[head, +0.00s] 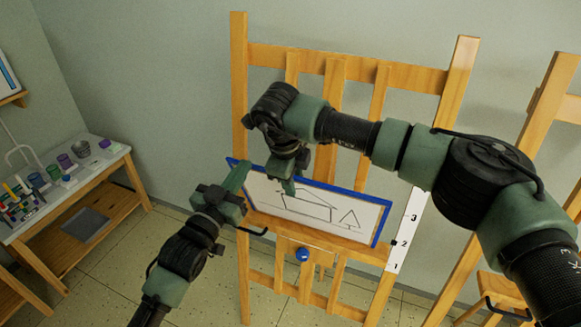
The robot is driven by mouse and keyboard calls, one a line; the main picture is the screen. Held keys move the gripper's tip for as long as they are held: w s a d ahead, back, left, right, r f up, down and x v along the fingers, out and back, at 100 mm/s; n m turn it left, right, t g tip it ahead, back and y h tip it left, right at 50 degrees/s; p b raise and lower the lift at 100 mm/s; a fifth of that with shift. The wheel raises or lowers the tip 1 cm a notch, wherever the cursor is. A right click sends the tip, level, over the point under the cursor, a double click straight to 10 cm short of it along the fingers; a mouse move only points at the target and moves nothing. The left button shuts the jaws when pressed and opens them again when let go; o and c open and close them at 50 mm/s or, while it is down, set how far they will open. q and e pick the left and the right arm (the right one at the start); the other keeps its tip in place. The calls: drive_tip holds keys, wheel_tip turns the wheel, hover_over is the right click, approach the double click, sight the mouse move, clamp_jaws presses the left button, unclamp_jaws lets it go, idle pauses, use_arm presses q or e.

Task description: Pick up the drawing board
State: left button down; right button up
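The drawing board (318,211) is a white panel with a blue edge and a line drawing of a house and a tree. It rests tilted on the ledge of the wooden easel (337,70). My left gripper (240,181) is at the board's left end, with a green finger overlapping that edge in the picture. I cannot tell whether it touches. My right gripper (289,186) points down in front of the board's upper left part and hides some of it. The finger gaps of both grippers are unclear.
A side table (110,163) with cups and art supplies stands at the left, against the wall. A second easel (548,105) and a wooden stool (507,290) are at the right. A numbered white strip (407,232) is beside the board. Tiled floor shows between the side table and the easel.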

use_arm(q)
drive_tip(key=shift+f, duration=0.45)
use_arm(e)
drive_tip(key=shift+x, duration=1.55)
clamp_jaws()
use_arm(q)
drive_tip(key=shift+w, duration=0.1)
use_arm(e)
drive_tip(key=shift+a, duration=0.15)
use_arm(q)
drive_tip(key=shift+r, duration=0.8)
drive_tip(key=v, duration=1.2)
